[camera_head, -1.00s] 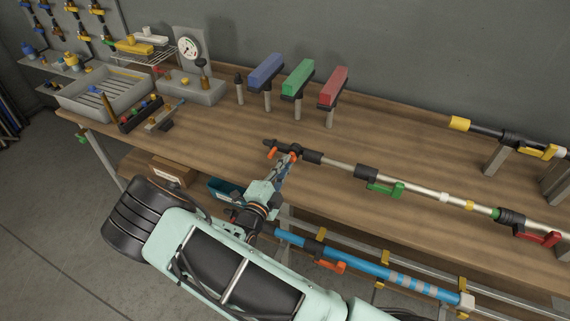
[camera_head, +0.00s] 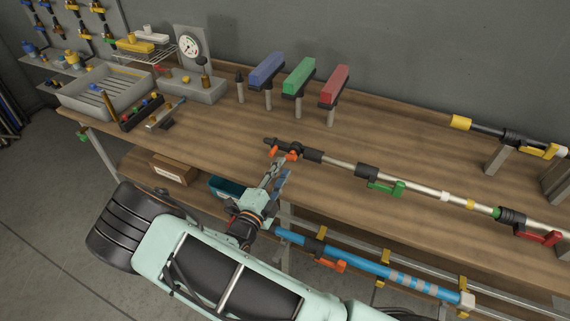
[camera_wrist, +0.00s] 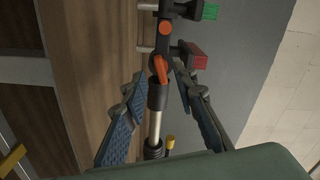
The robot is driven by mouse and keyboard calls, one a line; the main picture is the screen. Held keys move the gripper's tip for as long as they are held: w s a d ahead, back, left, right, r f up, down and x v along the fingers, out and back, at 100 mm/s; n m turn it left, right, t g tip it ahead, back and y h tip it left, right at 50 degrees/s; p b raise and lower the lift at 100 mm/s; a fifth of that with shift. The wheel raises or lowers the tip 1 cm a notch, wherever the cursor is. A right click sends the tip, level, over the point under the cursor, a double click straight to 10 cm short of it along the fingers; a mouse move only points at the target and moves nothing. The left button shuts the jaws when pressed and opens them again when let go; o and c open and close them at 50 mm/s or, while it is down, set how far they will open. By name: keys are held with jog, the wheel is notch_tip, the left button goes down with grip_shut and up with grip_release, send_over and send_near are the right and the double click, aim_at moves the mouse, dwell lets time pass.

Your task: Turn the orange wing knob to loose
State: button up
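The orange wing knob (camera_head: 285,153) is on the black fitting (camera_head: 300,151) at the left end of a silver pole over the workbench. In the wrist view the knob (camera_wrist: 160,68) is upright near the centre, in front of the black fitting. A round orange part (camera_wrist: 166,28) shows above it. My gripper (camera_wrist: 158,84) is open, with a blue-padded finger on each side of the pole, and nothing is held between them. In the head view my gripper (camera_head: 276,175) is just below the knob; any contact cannot be told.
Blue (camera_head: 266,69), green (camera_head: 298,77) and red (camera_head: 334,86) blocks stand on posts behind. Along the silver pole are a green lever (camera_head: 386,188) and a red lever (camera_head: 538,238). A blue pole (camera_head: 365,267) runs along the bench front. The middle bench top is clear.

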jog(key=v, duration=0.8)
jog(key=shift+s, duration=0.3)
jog(key=shift+r, duration=0.1)
